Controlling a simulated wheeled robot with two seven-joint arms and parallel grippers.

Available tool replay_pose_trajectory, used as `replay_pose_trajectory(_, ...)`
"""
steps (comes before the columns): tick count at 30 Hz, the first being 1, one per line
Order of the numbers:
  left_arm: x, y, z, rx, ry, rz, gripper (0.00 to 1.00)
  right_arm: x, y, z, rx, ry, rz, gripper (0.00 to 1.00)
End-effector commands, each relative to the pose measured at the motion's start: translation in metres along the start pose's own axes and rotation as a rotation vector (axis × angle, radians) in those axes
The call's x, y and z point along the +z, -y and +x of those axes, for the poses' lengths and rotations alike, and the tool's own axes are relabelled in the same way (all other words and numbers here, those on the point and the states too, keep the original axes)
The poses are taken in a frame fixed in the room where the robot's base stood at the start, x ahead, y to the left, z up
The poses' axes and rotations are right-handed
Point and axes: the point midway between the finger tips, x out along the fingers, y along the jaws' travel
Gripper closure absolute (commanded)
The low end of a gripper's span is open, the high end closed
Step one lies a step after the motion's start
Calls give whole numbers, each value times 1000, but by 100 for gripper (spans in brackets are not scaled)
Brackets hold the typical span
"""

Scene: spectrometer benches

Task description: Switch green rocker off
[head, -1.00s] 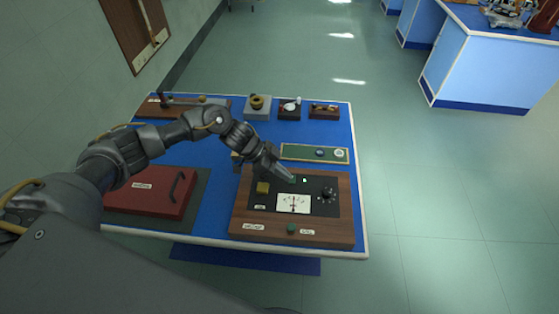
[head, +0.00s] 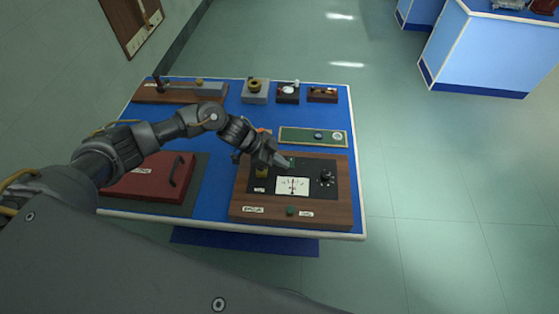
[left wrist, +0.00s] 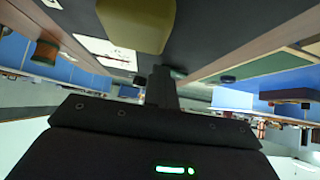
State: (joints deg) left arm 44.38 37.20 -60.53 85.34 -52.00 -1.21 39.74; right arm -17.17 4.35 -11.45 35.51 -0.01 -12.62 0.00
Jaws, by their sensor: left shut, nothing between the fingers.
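The wooden instrument box (head: 345,205) with a dark top panel stands on the near right of the blue bench. A small green rocker (head: 293,160) shows near the top of that panel, partly hidden by my gripper; its tilt is too small to tell. My left gripper (head: 286,164) is shut and empty, its tip close beside the rocker; I cannot tell whether they touch. In the left wrist view the shut fingers (left wrist: 161,88) point at the dark panel. My right gripper is not in view.
The panel has a yellow block (head: 262,172), a white meter (head: 292,186) and a black knob (head: 326,177). A red case (head: 146,179) lies left, a green board (head: 300,137) behind.

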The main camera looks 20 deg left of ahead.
Motion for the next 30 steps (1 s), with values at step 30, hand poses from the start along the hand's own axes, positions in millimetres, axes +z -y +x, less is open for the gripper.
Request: replay_pose_trajectory(30, -15, 14, -15, -1, -2, -1, 100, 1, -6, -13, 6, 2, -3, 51)
